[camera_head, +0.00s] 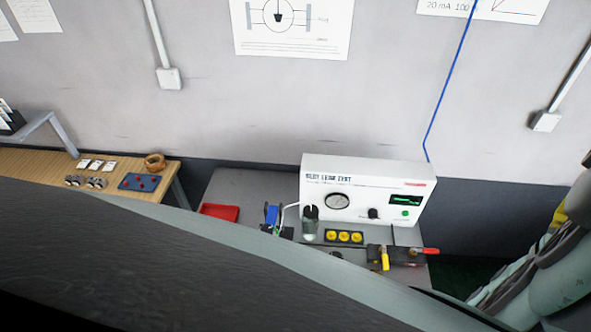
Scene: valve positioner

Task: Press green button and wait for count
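The green button (405,213) is a small bright green dot low on the right of the white seat leak test box (320,177). Just above it is a dark display (405,200) with green marks too small to read. A round gauge (337,201) and a black knob (373,213) are to the left on the same panel. My gripper's fingers are not visible. A large dark arm or body part of mine fills the lower left, and jointed grey-green links of mine show at the right edge.
The grey bench holds a red tray (219,212), a blue device (271,214), a dark-topped clear vessel (310,222), yellow round parts (344,236) and a valve assembly (400,255) with red and yellow handles. A wooden table (115,168) stands left. A blue hose (447,82) runs up the wall.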

